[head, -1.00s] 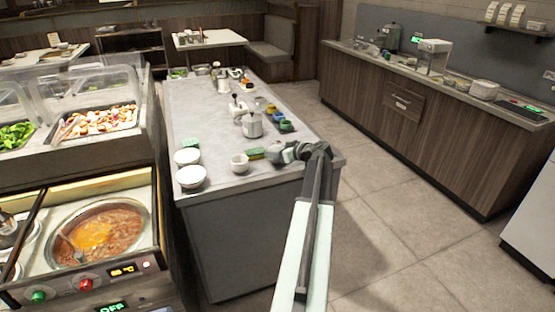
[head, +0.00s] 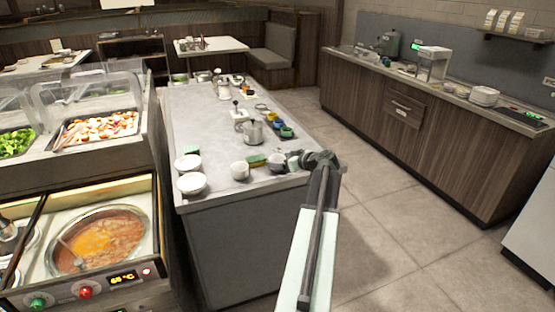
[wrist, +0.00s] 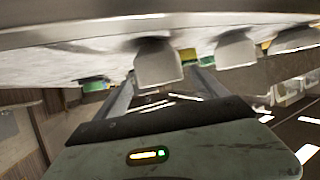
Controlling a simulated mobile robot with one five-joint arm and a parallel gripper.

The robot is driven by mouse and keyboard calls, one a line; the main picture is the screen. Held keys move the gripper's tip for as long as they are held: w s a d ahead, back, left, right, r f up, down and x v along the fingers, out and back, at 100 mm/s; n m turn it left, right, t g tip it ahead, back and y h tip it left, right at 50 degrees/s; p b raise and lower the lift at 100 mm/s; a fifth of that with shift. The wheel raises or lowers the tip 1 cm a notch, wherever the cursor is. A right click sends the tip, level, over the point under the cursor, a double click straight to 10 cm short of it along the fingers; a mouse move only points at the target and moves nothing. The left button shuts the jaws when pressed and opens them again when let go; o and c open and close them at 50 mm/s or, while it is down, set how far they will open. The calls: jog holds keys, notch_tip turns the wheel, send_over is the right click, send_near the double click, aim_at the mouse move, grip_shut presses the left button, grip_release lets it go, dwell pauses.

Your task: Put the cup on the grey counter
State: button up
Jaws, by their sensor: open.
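A small white cup (head: 240,171) stands near the front edge of the grey counter (head: 205,130) in the head view. My gripper (head: 276,161) is right of the cup, low over the same counter, with a green-and-yellow sponge (head: 257,159) between them. The wrist view appears upside down, with the counter surface along the top. There a white cup-like vessel (wrist: 157,65) shows beyond the open fingers, apart from them. I cannot tell for certain which vessel it is. My gripper is open and seems empty; its fingertips are small and partly unclear in the head view.
Two white bowls (head: 191,183) stand left of the cup. A metal pot (head: 252,131) and several small coloured cups (head: 286,131) stand behind my gripper. Another counter (head: 440,87) runs along the right wall. The counter's middle left is clear.

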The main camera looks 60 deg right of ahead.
jog(key=p+v, duration=0.3)
jog(key=v, duration=0.6)
jog(key=shift+s, duration=0.35)
jog(key=shift+a+r, duration=0.1)
